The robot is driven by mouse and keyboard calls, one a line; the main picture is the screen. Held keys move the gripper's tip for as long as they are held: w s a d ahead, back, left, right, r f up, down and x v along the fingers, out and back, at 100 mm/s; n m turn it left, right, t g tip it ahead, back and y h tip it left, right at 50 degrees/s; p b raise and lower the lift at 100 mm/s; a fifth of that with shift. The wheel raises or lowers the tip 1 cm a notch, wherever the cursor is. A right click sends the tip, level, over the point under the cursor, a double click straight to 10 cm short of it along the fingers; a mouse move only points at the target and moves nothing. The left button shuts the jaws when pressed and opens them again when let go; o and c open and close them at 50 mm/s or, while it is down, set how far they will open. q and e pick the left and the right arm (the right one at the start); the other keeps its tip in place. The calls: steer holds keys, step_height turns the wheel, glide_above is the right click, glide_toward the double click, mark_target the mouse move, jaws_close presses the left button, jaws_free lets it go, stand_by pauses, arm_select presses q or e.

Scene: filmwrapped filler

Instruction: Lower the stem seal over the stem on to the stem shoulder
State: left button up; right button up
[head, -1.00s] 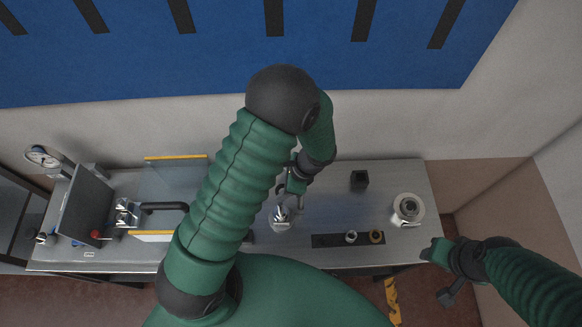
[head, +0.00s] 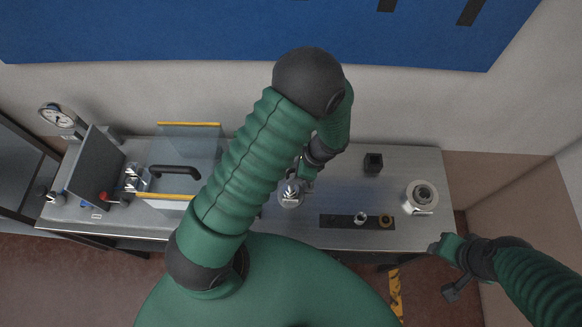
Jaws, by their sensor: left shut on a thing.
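My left gripper (head: 302,180) is at the middle of the bench, over a round silver fitting (head: 291,197) that looks like the stem's body. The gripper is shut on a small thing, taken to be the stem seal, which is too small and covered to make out. The stem and its shoulder are not clear, so I cannot tell whether the seal is around the stem or above it. My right gripper (head: 441,245) is off the bench's front right corner, apart from everything; its jaws are too unclear to read.
A black strip (head: 330,220) carries a silver ring (head: 360,218) and a brass ring (head: 386,222). A black block (head: 373,163) and a white flanged part (head: 418,198) stand to the right. At left are a clear guard with a black handle (head: 175,172) and a gauge (head: 58,117).

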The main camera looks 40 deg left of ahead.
arm_select(q)
steer(key=shift+s+a+f, duration=0.15)
steer(key=shift+s+a, duration=0.05)
steer(key=shift+s, duration=0.05)
steer(key=shift+w+a+f, duration=0.15)
steer(key=shift+a, duration=0.25)
steer(key=shift+w+a+f, duration=0.1)
steer(key=shift+w+a, duration=0.05)
steer(key=shift+a, duration=0.2)
steer(key=shift+s+d+r, duration=0.1)
steer(key=shift+s+d, duration=0.1)
steer(key=shift+d, duration=0.2)
steer(key=shift+s+d+r, duration=0.1)
steer(key=shift+d, duration=0.5)
steer(key=shift+s+d+r, duration=0.1)
steer(key=shift+d, duration=0.45)
steer(key=shift+a+f, duration=0.15)
steer(key=shift+a, duration=0.9)
arm_select(e)
steer(key=shift+s+a+r, duration=0.15)
steer(key=shift+s+a, duration=0.15)
steer(key=shift+a, duration=0.25)
